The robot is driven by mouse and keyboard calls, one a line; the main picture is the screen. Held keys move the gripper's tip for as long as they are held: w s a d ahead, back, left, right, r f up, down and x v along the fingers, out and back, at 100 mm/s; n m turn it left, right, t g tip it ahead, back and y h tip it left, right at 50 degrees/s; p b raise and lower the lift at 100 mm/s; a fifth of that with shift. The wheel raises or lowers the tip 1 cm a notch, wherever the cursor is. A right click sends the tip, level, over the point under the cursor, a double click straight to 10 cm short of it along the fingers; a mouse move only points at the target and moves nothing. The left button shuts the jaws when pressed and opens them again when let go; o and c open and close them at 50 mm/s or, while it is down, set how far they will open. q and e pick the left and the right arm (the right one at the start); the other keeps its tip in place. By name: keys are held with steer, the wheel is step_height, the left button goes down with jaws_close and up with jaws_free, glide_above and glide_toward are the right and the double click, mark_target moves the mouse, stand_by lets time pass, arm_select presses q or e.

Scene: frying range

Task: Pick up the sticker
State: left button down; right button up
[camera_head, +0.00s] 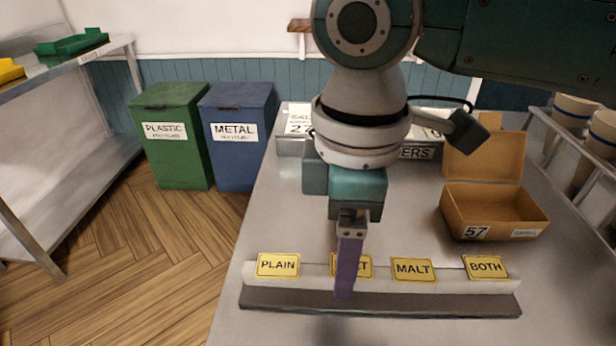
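Yellow stickers sit in a row on a pale holder strip (460,287) with a dark front edge. They read PLAIN (278,265), MALT (414,270) and BOTH (486,267). A further yellow sticker (366,267) between PLAIN and MALT is mostly hidden behind my gripper, and only its last letter, T, is clear. My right gripper (346,290) comes down from above, its purple fingers in front of this sticker. The fingers overlap in this view, so I cannot tell whether they are open, or touching the sticker. My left gripper is out of view.
An open cardboard box (493,211) marked 57 stands at the right of the metal counter (400,227). A labelled unit at the back is partly behind my arm. Green (172,165) and blue (236,160) bins stand left, on the floor. Cups (575,111) sit on the right rack.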

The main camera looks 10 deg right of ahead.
steer(key=shift+f, duration=0.25)
stand_by(0.6)
jaws_close()
stand_by(0.4)
